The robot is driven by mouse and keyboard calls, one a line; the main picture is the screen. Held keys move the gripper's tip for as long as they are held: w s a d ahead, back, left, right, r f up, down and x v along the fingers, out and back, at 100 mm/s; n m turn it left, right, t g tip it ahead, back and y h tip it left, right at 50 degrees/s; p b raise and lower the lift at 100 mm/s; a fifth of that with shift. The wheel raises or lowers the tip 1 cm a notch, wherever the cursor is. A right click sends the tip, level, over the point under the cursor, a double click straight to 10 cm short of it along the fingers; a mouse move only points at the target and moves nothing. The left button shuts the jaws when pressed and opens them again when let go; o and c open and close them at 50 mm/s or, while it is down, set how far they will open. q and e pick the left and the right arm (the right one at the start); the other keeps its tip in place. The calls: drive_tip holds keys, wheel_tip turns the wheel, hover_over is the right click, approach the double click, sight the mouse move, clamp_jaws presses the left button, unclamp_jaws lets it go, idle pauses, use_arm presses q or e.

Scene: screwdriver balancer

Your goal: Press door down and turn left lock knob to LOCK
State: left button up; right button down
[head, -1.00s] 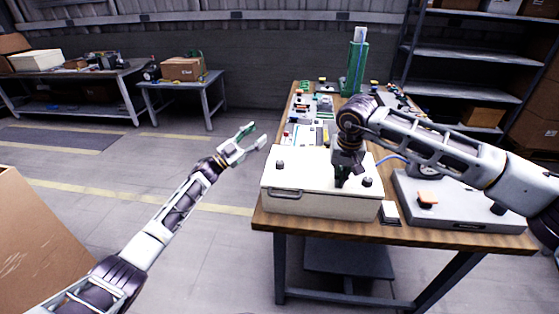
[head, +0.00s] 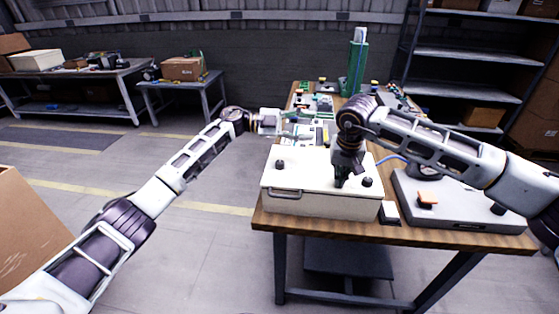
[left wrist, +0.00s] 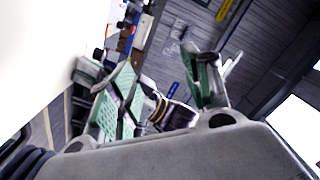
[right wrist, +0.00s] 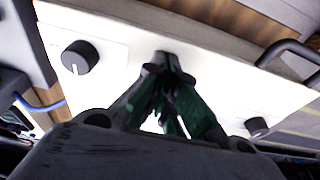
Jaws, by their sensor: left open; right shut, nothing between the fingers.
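A pale box with a flat white door (head: 315,168) on top sits at the table's front left. The left lock knob (head: 280,164), dark and round, is on the door's left side; the right knob (head: 367,181) is at its right. Both knobs show in the right wrist view, the right one (right wrist: 80,57) with a white mark and the left one (right wrist: 256,126) smaller. My right gripper (head: 341,183) is shut and empty, its tips at the door surface between the knobs. My left gripper (head: 312,134) is open and empty above the box's back edge, apart from the left knob. Lock lettering is not readable.
A front handle (head: 286,193) juts from the box. A grey unit with an orange piece (head: 428,198) stands to the right. Electronic parts and a green tower (head: 357,68) are behind the box.

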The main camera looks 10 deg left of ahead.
use_arm(q)
drive_tip(key=s+d+m+g+y, duration=0.2)
drive_tip(key=r+t+y, duration=0.1)
drive_tip(key=t+y, duration=0.1)
drive_tip(key=y, duration=1.3)
hover_over(280, 162)
drive_tip(key=shift+s+a+r+n, duration=0.1)
drive_tip(key=shift+s+a+n, duration=0.2)
drive_tip(key=shift+w+d+f, duration=0.1)
drive_tip(key=shift+d+f, duration=0.05)
drive_tip(key=shift+f, duration=2.85)
drive_tip(key=shift+w+d+f, duration=0.1)
drive_tip(key=shift+f, duration=2.9)
drive_tip(key=shift+c, duration=0.2)
drive_tip(key=c, duration=1)
